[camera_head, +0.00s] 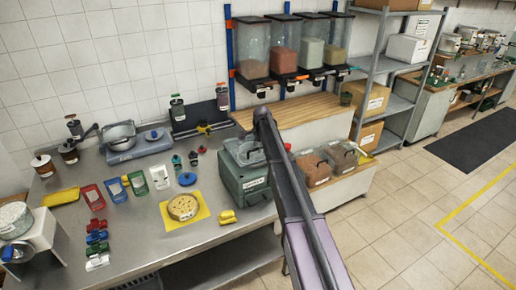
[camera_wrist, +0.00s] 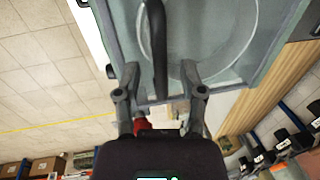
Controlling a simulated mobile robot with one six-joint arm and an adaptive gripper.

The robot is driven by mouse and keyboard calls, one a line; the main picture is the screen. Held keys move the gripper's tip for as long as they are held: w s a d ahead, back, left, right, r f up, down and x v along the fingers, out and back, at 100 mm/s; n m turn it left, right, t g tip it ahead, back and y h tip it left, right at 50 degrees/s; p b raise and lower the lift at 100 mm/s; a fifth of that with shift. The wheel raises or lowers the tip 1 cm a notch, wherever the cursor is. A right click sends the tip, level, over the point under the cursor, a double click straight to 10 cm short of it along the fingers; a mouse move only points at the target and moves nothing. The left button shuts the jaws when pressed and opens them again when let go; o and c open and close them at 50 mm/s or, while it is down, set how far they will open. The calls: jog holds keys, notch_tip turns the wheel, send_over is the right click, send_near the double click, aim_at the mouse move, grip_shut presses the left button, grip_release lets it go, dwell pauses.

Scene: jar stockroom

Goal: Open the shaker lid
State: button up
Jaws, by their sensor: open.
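The shaker (camera_head: 246,185) is a grey-green box with a white label on its front, at the right end of the steel bench. Its translucent grey lid (camera_head: 243,152) is on top and looks shut. In the wrist view the lid (camera_wrist: 225,45) fills the upper part, with a round shape showing through it. A dark bar (camera_wrist: 156,45), apparently its handle, runs between the fingers. My gripper (camera_wrist: 160,75) is open, its fingers apart on either side of the bar; contact cannot be told. In the head view my arm hides the gripper and part of the lid.
Clear-lidded bins (camera_head: 313,168) stand right of the shaker. Dispensers (camera_head: 287,45) hang on the wall behind, above a wooden shelf (camera_head: 300,108). A yellow mat (camera_head: 202,211) with a round item and a yellow object (camera_head: 227,217) lie left of the shaker.

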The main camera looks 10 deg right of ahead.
grip_shut()
jog(key=shift+w+r, duration=0.1)
jog(key=shift+r, duration=0.05)
